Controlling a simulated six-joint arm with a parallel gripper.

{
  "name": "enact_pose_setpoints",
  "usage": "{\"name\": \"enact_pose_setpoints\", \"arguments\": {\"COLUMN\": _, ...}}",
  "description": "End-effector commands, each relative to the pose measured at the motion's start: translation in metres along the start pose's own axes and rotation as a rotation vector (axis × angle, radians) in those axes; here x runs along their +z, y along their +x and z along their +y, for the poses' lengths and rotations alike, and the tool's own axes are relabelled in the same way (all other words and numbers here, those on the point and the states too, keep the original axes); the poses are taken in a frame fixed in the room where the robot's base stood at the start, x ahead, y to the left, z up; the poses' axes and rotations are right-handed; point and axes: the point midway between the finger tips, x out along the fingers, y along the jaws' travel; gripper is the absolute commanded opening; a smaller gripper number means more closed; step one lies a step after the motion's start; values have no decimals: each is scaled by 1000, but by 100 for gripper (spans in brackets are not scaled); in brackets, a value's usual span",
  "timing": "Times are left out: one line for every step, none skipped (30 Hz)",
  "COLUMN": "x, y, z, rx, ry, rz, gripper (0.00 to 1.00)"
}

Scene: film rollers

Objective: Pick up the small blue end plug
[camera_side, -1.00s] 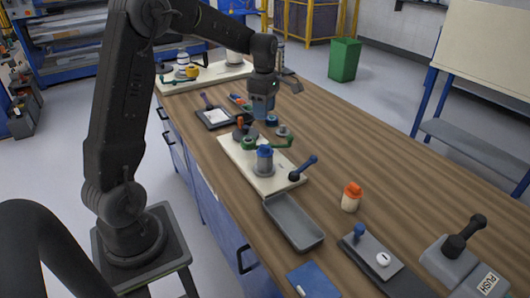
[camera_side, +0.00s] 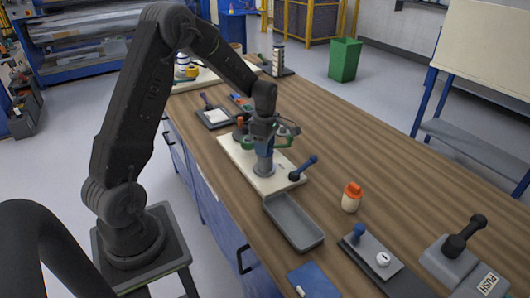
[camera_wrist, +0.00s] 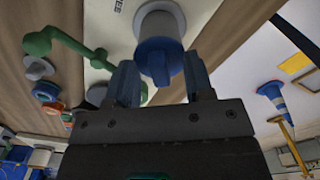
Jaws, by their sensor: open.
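The blue plug (camera_wrist: 158,58), with a raised grip bar, sits on top of a short grey cylinder (camera_side: 263,166) on the cream base plate (camera_side: 240,163). My gripper (camera_wrist: 161,80) is open, pointing down at the plug. In the wrist view its two fingers stand to either side of the plug's grip bar. I cannot tell whether they touch it. In the side view my gripper (camera_side: 264,145) covers most of the plug.
A green arm (camera_side: 285,143) sits close behind the gripper on the base plate. A blue-knobbed lever (camera_side: 303,168) stands to the right. An empty grey tray (camera_side: 294,222) and an orange-capped bottle (camera_side: 351,197) are nearer.

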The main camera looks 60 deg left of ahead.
Motion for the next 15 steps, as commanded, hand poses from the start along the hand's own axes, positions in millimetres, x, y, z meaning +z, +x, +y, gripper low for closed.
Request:
{"name": "enact_pose_setpoints", "arguments": {"x": 0, "y": 0, "z": 0, "rx": 0, "ry": 0, "rz": 0, "gripper": 48}}
{"name": "enact_pose_setpoints", "arguments": {"x": 0, "y": 0, "z": 0, "rx": 1, "ry": 0, "rz": 0, "gripper": 48}}
{"name": "enact_pose_setpoints", "arguments": {"x": 0, "y": 0, "z": 0, "rx": 1, "ry": 0, "rz": 0, "gripper": 48}}
{"name": "enact_pose_setpoints", "arguments": {"x": 0, "y": 0, "z": 0, "rx": 1, "ry": 0, "rz": 0, "gripper": 48}}
{"name": "enact_pose_setpoints", "arguments": {"x": 0, "y": 0, "z": 0, "rx": 1, "ry": 0, "rz": 0, "gripper": 48}}
{"name": "enact_pose_setpoints", "arguments": {"x": 0, "y": 0, "z": 0, "rx": 1, "ry": 0, "rz": 0, "gripper": 44}}
{"name": "enact_pose_setpoints", "arguments": {"x": 0, "y": 0, "z": 0, "rx": 1, "ry": 0, "rz": 0, "gripper": 41}}
{"name": "enact_pose_setpoints", "arguments": {"x": 0, "y": 0, "z": 0, "rx": 1, "ry": 0, "rz": 0, "gripper": 38}}
{"name": "enact_pose_setpoints", "arguments": {"x": 0, "y": 0, "z": 0, "rx": 1, "ry": 0, "rz": 0, "gripper": 34}}
{"name": "enact_pose_setpoints", "arguments": {"x": 0, "y": 0, "z": 0, "rx": 1, "ry": 0, "rz": 0, "gripper": 32}}
{"name": "enact_pose_setpoints", "arguments": {"x": 0, "y": 0, "z": 0, "rx": 1, "ry": 0, "rz": 0, "gripper": 29}}
{"name": "enact_pose_setpoints", "arguments": {"x": 0, "y": 0, "z": 0, "rx": 1, "ry": 0, "rz": 0, "gripper": 25}}
{"name": "enact_pose_setpoints", "arguments": {"x": 0, "y": -1, "z": 0, "rx": 1, "ry": 0, "rz": 0, "gripper": 22}}
{"name": "enact_pose_setpoints", "arguments": {"x": 0, "y": -1, "z": 0, "rx": 1, "ry": 0, "rz": 0, "gripper": 19}}
{"name": "enact_pose_setpoints", "arguments": {"x": 0, "y": -1, "z": 0, "rx": 1, "ry": 0, "rz": 0, "gripper": 15}}
